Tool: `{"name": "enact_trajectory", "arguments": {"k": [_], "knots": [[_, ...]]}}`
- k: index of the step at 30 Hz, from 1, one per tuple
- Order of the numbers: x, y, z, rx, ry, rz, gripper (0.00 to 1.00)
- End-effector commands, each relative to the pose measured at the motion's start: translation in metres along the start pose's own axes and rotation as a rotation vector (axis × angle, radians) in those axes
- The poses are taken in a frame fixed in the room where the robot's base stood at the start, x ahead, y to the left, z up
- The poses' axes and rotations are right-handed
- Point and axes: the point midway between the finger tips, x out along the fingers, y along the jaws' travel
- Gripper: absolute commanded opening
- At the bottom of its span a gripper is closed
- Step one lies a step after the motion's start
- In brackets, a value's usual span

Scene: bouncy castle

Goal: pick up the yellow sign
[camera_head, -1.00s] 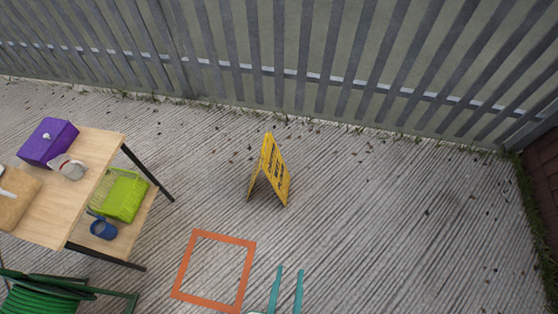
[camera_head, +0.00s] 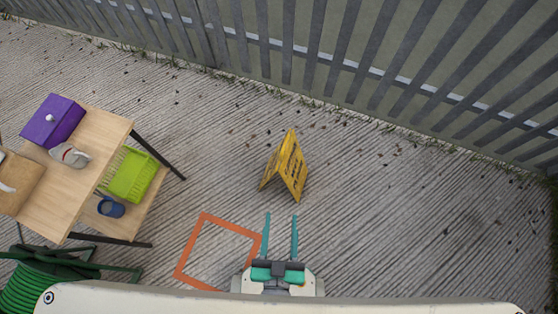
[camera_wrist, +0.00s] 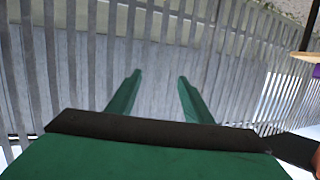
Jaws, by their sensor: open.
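The yellow sign (camera_head: 287,165) stands upright on the concrete as a folded A-frame, with dark lettering on its right-hand panel. It is in the middle of the head view. My gripper (camera_head: 281,216) is below the sign in the head view, apart from it, with its two teal fingers spread and nothing between them. In the wrist view my gripper (camera_wrist: 154,76) is also open and empty, and the fence fills most of the background. The sign does not show in the wrist view.
A wooden table (camera_head: 90,165) at left holds a purple box (camera_head: 52,121), a shoe (camera_head: 69,155) and a green basket (camera_head: 131,175) on a lower shelf. A green hose reel (camera_head: 35,285) stands below it. An orange square outline (camera_head: 190,246) lies on the ground. A metal fence (camera_head: 330,50) runs behind.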

Motion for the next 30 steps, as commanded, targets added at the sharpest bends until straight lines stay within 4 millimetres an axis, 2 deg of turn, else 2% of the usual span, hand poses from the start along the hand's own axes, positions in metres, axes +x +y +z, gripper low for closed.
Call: {"name": "enact_trajectory", "arguments": {"k": [6, 11, 18, 24, 27, 30], "knots": [[0.066, -0.007, 0.067, 0.050, 0.029, 0.046, 0.46], [0.121, -0.010, 0.111, 0.075, 0.027, 0.091, 0.46], [0.213, -0.015, 0.170, 0.088, -0.023, 0.159, 0.46], [0.286, -0.019, 0.208, 0.075, -0.096, 0.202, 0.46], [0.312, -0.019, 0.220, 0.064, -0.130, 0.216, 0.46], [0.329, -0.019, 0.229, 0.056, -0.157, 0.224, 0.46]]}}
